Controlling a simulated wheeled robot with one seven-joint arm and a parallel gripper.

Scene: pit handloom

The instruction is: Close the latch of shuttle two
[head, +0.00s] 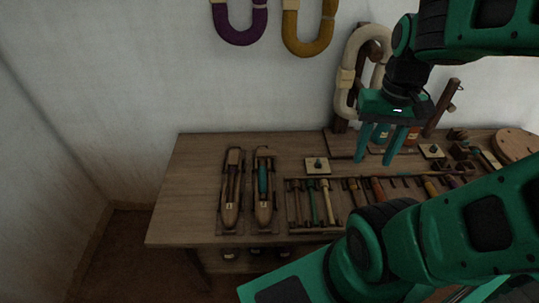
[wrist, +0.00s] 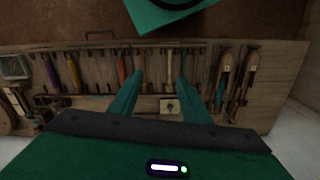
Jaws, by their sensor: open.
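Two wooden boat-shaped shuttles lie side by side at the left of the table. The left shuttle (head: 230,205) shows a dark, narrow slot; the right shuttle (head: 263,212) holds a teal bobbin (head: 262,180). Each has a small pale label, too small to read, so I cannot tell which is shuttle two. In the wrist view the teal-bobbin shuttle (wrist: 225,65) and the other shuttle (wrist: 248,68) are at the right. Their latches are too small to make out. My gripper (head: 377,158) is open and empty, above the table, well right of both shuttles; its fingers also show in the wrist view (wrist: 160,80).
A rack (head: 291,213) of several coloured-handled tools fills the middle of the wooden table (head: 190,180). A small pale plate with a dark knob (head: 317,166) sits behind it. Yarn hanks (head: 238,34) hang on the wall. The table left of the shuttles is bare.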

